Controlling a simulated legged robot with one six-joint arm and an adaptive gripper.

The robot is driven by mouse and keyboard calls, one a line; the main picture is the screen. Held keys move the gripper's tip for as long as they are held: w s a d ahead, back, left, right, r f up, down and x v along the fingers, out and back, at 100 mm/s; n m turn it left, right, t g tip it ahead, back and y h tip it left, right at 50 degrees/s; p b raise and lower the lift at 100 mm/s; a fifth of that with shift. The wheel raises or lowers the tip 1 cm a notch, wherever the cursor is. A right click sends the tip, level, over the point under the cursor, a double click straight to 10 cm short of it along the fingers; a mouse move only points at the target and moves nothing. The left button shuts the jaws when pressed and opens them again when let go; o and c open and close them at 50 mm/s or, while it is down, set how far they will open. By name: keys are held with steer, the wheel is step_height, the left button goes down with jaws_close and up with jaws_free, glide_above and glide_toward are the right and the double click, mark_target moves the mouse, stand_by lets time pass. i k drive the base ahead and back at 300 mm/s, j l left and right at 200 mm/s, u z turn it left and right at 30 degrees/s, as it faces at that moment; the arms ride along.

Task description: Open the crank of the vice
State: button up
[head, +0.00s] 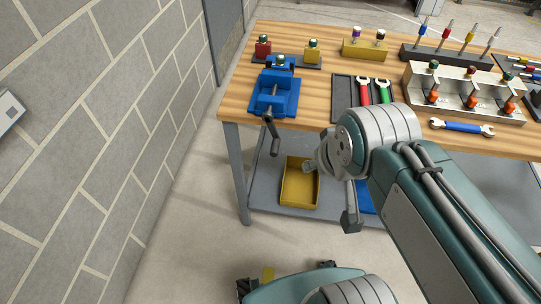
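The blue vice (274,95) sits at the left front of the wooden workbench, with a greenish knob on top. Its dark crank (271,134) sticks out from the vice's front, with the handle hanging down past the bench edge. My gripper (330,196) is to the right of and below the crank in the picture, in front of the bench edge. Its finger parts appear wide apart with nothing between them. The arm's wrist partly hides it. It is clear of the vice and crank.
The workbench (325,119) also holds red and green wrenches (373,92), a blue wrench (461,128), a metal rack (465,92) and screwdrivers. A yellow bin (300,185) stands on the lower shelf. A block wall (120,120) rises at left; floor between is clear.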

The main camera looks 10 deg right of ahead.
mark_target(268, 117)
steer(key=l+u, duration=0.1)
steer(key=u, duration=0.3)
steer(key=k+u, duration=0.1)
steer(key=u, duration=0.35)
steer(key=l+u, duration=0.1)
steer(key=u, duration=0.3)
steer(key=k+l, duration=0.5)
steer(key=k, duration=0.15)
steer(key=k+l, duration=0.45)
steer(key=k, duration=0.2)
steer(key=k+l+u, duration=0.1)
steer(key=k+l, duration=0.15)
steer(key=l, duration=0.2)
steer(key=k+l+u, duration=0.15)
steer(key=l, duration=0.3)
steer(key=l+u, duration=0.15)
steer(key=l, duration=0.25)
steer(key=k+l+u, duration=0.15)
steer(key=l, duration=0.25)
steer(key=i+j+u, duration=0.1)
steer(key=i+j, duration=0.15)
steer(key=i, duration=0.4)
steer(key=i+j+u, duration=0.15)
steer(key=i, duration=0.5)
steer(key=i+j+u, duration=0.1)
steer(key=i, duration=0.55)
